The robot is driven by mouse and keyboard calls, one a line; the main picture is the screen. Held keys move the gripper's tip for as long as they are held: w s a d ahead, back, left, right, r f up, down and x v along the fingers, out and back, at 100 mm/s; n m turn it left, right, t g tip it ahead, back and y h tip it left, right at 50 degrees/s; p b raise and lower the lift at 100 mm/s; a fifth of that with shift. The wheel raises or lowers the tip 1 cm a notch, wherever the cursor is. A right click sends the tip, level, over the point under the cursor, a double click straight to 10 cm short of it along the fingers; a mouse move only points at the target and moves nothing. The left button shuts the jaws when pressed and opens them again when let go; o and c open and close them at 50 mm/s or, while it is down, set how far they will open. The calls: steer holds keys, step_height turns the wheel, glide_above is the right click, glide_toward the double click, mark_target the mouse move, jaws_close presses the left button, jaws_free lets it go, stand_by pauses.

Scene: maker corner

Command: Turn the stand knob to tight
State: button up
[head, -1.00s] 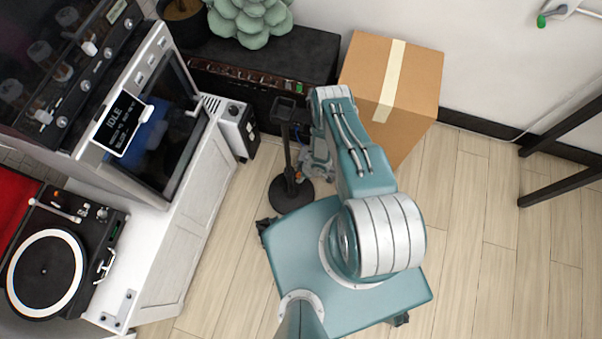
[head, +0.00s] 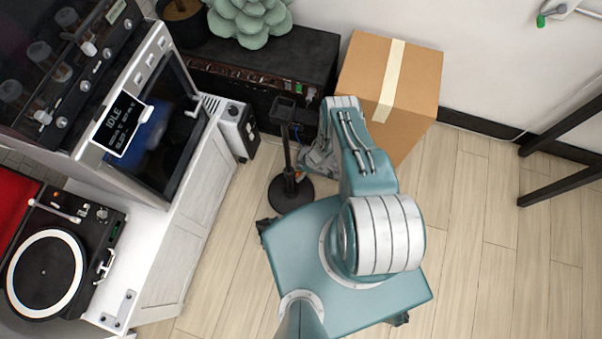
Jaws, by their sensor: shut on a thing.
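The black stand (head: 287,150) rises from a round black base on the floor, with a flat rectangular head at its top. My gripper (head: 304,172) is low at the right side of the stand's post, just above the base. Which way the knob is turned cannot be seen. My forearm reaches down over the gripper from the right.
A cardboard box (head: 415,85) stands close behind my arm. A black amplifier (head: 260,60) with a succulent (head: 250,20) is behind the stand. A grey box (head: 238,128) and white cabinet (head: 170,245) are to the left.

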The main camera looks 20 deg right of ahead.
steer(key=shift+w, duration=0.25)
stand_by(0.6)
steer(key=o, duration=1.2)
steer(key=shift+c, duration=0.2)
steer(key=shift+s+g, duration=0.1)
steer(key=shift+g, duration=0.2)
steer(key=shift+y, duration=0.3)
steer(key=v, duration=1.2)
